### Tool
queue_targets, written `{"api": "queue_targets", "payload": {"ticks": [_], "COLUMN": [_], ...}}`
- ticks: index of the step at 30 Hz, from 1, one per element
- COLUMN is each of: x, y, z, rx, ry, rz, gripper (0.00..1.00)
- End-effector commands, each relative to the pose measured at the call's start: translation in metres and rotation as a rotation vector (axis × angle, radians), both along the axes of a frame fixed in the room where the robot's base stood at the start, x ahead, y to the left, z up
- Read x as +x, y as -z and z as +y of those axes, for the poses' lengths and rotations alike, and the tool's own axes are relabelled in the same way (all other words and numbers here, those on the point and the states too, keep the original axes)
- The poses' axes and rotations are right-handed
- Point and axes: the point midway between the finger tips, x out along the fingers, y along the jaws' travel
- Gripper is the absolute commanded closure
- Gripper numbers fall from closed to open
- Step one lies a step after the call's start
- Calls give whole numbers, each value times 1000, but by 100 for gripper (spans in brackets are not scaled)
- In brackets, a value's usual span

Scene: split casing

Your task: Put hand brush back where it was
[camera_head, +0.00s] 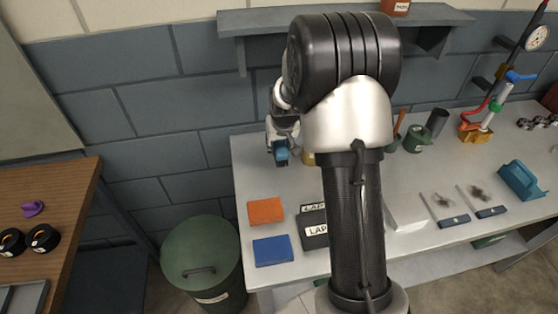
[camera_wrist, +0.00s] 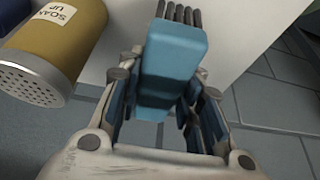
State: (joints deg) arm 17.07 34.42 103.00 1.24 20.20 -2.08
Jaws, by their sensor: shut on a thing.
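The hand brush (camera_wrist: 172,58) has a blue body and dark bristles. In the wrist view it sits between the fingers of my gripper (camera_wrist: 163,100), bristles pointing to the top of the picture. My gripper is shut on it. In the head view my gripper (camera_head: 281,145) is at the back left of the grey bench, with the blue of the brush (camera_head: 281,155) showing at its lower end. My own arm covers the middle of the bench there. I cannot tell whether the brush touches the bench.
A yellow shaker can marked SOAK UP (camera_wrist: 60,38) stands close left of the brush in the wrist view. Orange (camera_head: 266,210) and blue (camera_head: 272,250) pads lie on the bench front left. A green lidded bin (camera_head: 203,260) stands on the floor. A shelf (camera_head: 250,22) hangs above.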

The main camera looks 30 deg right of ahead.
Motion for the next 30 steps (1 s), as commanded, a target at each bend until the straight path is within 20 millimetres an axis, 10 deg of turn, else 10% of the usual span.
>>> {"api": "queue_targets", "payload": {"ticks": [14,26,27,30], "x": [0,0,0,0], "y": [53,58,58,57], "z": [0,0,0,0], "rx": [0,-1,0,0], "ry": [0,0,0,0], "rz": [0,-2,-1,-1], "gripper": [86,86,66,59]}}
